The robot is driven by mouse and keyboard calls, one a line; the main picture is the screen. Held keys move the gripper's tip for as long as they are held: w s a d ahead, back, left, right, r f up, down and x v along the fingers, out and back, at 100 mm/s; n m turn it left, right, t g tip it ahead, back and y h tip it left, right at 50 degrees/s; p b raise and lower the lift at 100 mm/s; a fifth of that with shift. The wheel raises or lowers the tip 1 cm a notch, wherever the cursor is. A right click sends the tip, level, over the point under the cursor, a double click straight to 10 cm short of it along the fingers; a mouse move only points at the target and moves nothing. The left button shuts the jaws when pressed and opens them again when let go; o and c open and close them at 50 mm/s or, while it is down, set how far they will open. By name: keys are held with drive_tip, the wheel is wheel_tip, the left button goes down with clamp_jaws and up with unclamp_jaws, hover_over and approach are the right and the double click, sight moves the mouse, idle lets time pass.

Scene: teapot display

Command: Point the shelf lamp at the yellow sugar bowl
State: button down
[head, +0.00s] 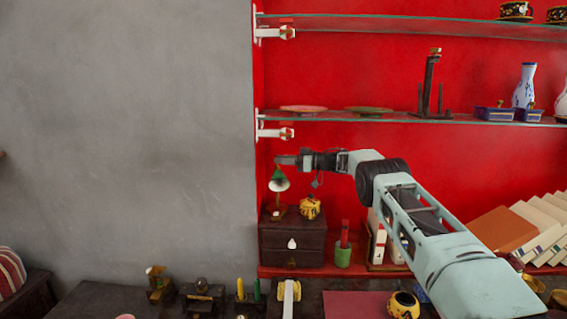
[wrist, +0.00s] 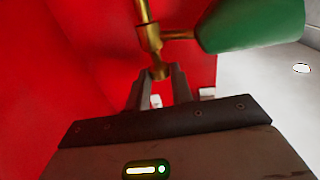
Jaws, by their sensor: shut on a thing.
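The shelf lamp (head: 278,182) has a green shade and stands on a small dark chest at the left end of the shelf. Its pale inner side shows in the head view, facing down and toward the camera. The yellow sugar bowl (head: 310,207) sits on the same chest, just right of the lamp. My gripper (head: 279,160) is at the top of the lamp. In the wrist view my gripper (wrist: 160,80) is shut on a brass piece of the lamp (wrist: 150,40), with the green shade (wrist: 252,22) to the right. The bowl does not show there.
The dark chest (head: 291,243) stands on the red shelf. A green cup (head: 343,257) and leaning books (head: 515,228) are to its right. A glass shelf (head: 390,116) with plates and vases is above my gripper. Another yellow pot (head: 403,305) stands lower down.

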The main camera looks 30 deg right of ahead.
drive_tip(key=shift+d+r, duration=0.1)
drive_tip(key=shift+r, duration=0.05)
drive_tip(key=c, duration=1.2)
unclamp_jaws()
drive_tip(key=b+v, duration=0.6)
drive_tip(key=v, duration=1.1)
drive_tip(key=shift+s, duration=0.2)
drive_tip(key=shift+d, duration=0.1)
